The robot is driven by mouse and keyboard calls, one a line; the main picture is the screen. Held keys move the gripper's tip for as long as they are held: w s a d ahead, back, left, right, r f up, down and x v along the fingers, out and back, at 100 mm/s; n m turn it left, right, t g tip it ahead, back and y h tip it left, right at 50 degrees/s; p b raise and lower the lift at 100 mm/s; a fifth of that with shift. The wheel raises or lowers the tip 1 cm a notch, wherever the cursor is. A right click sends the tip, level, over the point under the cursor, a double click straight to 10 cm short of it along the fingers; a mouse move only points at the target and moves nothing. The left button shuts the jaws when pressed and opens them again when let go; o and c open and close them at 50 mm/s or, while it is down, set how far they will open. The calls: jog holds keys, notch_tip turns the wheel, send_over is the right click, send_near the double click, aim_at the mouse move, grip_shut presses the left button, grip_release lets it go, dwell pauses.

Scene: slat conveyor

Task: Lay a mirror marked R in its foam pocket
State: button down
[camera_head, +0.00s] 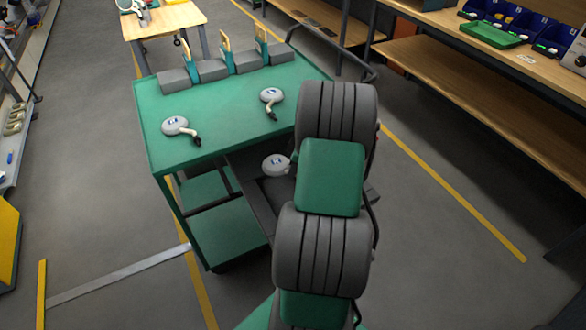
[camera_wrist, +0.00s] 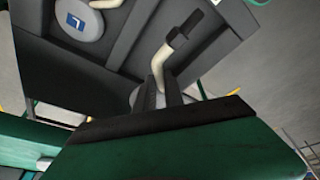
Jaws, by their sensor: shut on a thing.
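In the wrist view my gripper (camera_wrist: 166,90) is shut on a mirror (camera_wrist: 164,62) with a bent cream stalk and dark tip. Its pale round head is mostly hidden behind the fingers, and its mark does not show. It is over the dark foam (camera_wrist: 122,50); I cannot tell whether it touches it. Another mirror (camera_wrist: 80,22), with a blue label like an L, lies in the foam at upper left. In the head view a mirror head (camera_head: 275,164) shows in the dark tray; my arm hides my gripper. Two mirrors (camera_head: 175,126) (camera_head: 271,96) lie on the green cart top (camera_head: 215,120), labels too small to read.
Grey blocks (camera_head: 212,71) with upright teal and wooden pieces line the cart's back edge. A wooden table (camera_head: 165,20) stands behind. A bench (camera_head: 500,95) with blue bins and a green tray is at right. The floor between cart and bench is clear.

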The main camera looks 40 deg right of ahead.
jog(key=shift+f+n, duration=0.25)
jog(key=shift+n, duration=0.05)
notch_tip(320, 180, down, 11)
jog(key=b, duration=0.7)
jog(key=c, duration=1.4)
grip_release()
jog(key=shift+o, duration=0.2)
